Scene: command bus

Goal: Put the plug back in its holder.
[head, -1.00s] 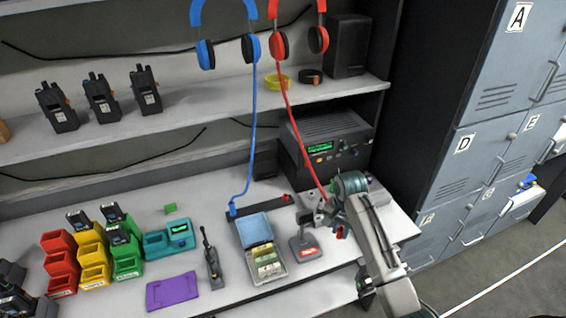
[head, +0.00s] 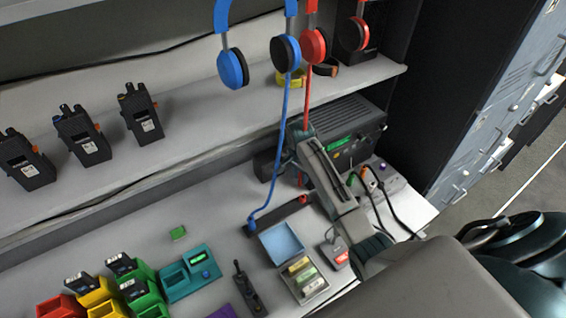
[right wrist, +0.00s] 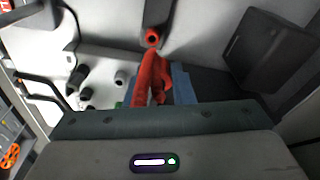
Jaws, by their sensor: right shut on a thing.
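The red cable (head: 307,98) hangs from the red headphones and ends at my right gripper (head: 303,135). In the right wrist view, the gripper (right wrist: 157,98) is shut on the red plug (right wrist: 150,72); its tip is partly hidden. The dark bar-shaped holder (head: 275,216) lies on the bench below and left of the gripper. Its right end has a red ring (head: 302,199), which also seems to show in the wrist view (right wrist: 152,37), apart from the plug. A blue plug (head: 251,223) on the blue cable is at its left end. My left gripper is out of view.
A radio set (head: 335,128) stands behind my right arm. Cables and connectors (head: 368,180) are to its right. In front are an open blue-lidded case (head: 281,240), a small red-labelled device (head: 335,254) and coloured bins (head: 100,292). Headphones hang above the shelf.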

